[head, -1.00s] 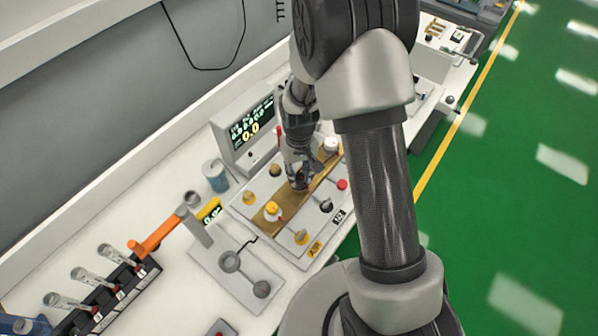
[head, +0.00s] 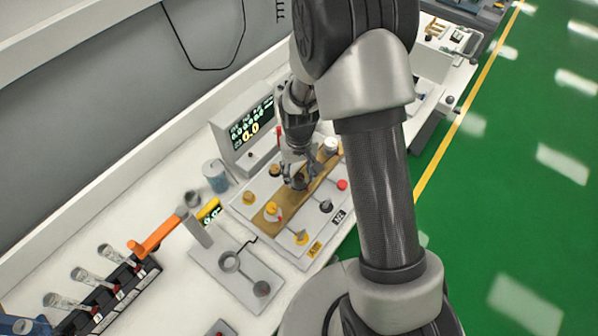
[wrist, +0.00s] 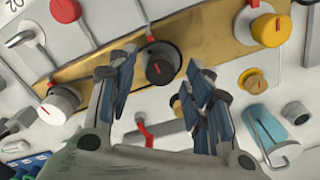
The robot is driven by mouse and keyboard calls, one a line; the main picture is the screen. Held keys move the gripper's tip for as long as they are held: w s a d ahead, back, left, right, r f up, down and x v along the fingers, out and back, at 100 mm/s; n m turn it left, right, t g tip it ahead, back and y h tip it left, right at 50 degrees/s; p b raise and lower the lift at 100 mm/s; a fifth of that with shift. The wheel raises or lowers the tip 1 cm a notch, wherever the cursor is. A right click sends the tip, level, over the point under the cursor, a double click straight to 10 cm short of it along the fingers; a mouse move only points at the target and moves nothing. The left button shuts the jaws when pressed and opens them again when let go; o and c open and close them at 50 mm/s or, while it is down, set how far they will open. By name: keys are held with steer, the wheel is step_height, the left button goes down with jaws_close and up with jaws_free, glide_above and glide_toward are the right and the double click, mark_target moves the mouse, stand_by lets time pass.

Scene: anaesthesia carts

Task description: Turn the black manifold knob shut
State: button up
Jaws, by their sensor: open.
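The black manifold knob (wrist: 161,63) has a red pointer mark and sits on a brass strip (wrist: 97,67), between a white knob (wrist: 59,104) and a yellow knob (wrist: 269,29). In the wrist view my gripper (wrist: 163,72) is open, with one finger to each side of the black knob. I cannot tell whether the fingers touch it. In the head view my gripper (head: 298,176) points down over the middle of the brass strip (head: 318,182) and mostly hides the black knob.
The yellow knob (head: 272,209) and white knob (head: 331,145) flank my gripper. A red knob (head: 342,184) and smaller knobs share the panel. A display (head: 251,125) stands behind. A blue cup (head: 215,175) and an orange-handled device (head: 160,235) are to the left.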

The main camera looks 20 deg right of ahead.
mark_target(299, 176)
step_height(299, 176, up, 12)
stand_by(0.6)
stand_by(0.4)
